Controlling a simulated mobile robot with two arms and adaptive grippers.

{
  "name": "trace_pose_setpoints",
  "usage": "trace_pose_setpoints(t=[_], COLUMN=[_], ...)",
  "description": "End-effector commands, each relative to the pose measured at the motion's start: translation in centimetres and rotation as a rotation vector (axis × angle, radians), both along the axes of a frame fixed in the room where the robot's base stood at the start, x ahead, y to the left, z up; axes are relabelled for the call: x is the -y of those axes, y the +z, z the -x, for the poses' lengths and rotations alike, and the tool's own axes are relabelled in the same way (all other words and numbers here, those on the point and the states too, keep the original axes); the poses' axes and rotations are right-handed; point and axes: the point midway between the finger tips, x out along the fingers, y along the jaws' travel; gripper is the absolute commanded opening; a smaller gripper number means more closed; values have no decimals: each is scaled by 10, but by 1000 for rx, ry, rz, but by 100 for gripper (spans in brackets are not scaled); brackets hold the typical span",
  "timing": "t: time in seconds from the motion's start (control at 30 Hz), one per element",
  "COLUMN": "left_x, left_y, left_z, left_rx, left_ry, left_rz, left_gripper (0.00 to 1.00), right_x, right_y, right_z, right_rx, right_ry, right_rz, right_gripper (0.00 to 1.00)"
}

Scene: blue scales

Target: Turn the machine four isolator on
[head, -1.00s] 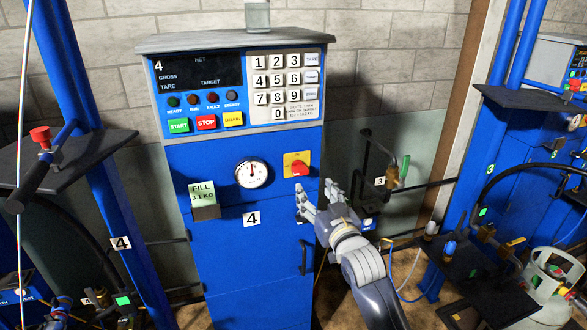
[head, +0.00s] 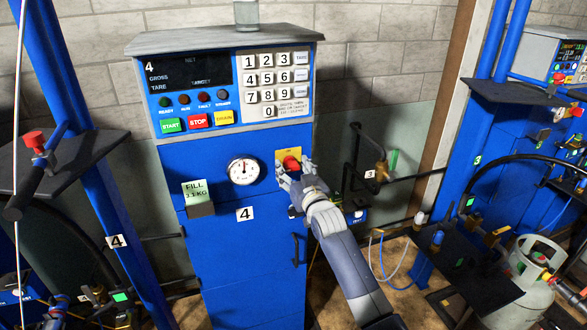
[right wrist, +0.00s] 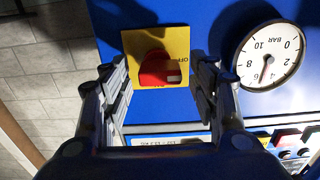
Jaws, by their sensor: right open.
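The machine four isolator is a red rotary knob (head: 291,162) on a yellow plate (head: 281,154) at the right of the blue machine front. In the right wrist view the red knob (right wrist: 160,70) sits on its yellow plate (right wrist: 178,42), with "OFF" lettering beside it. My right gripper (head: 288,177) is at the knob and partly covers it and the plate. In the right wrist view its two fingers (right wrist: 160,80) are spread, one on each side of the knob, with gaps visible. The left gripper is not in view.
A pressure gauge (head: 244,171) is left of the knob. A "FILL" card box (head: 198,197) and a "4" label (head: 245,214) are below. The keypad (head: 273,82) is above. A door handle (head: 297,249) is lower right. Pipework (head: 358,160) stands to the right.

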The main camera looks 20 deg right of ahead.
Motion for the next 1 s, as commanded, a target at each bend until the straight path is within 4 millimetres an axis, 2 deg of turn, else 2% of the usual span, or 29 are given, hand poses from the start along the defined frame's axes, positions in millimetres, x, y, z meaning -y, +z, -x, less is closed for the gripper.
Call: trace_pose_setpoints(t=[0.23, 0.4, 0.43, 0.77, 1.0], left_x=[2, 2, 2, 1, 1], left_y=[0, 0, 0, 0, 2], left_z=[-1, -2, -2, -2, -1], left_rx=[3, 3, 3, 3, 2], left_ry=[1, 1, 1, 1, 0], left_rz=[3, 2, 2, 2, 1], left_gripper=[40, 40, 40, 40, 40], right_x=[0, 0, 0, 0, 0], right_y=[0, 0, 0, 0, 0], right_z=[0, 0, 0, 0, 0], right_rx=[0, 0, 0, -1, -6], right_ry=[0, 0, 0, 0, 0], right_rz=[0, 0, 0, -27, -149], right_gripper=[53, 14, 11, 11, 11])
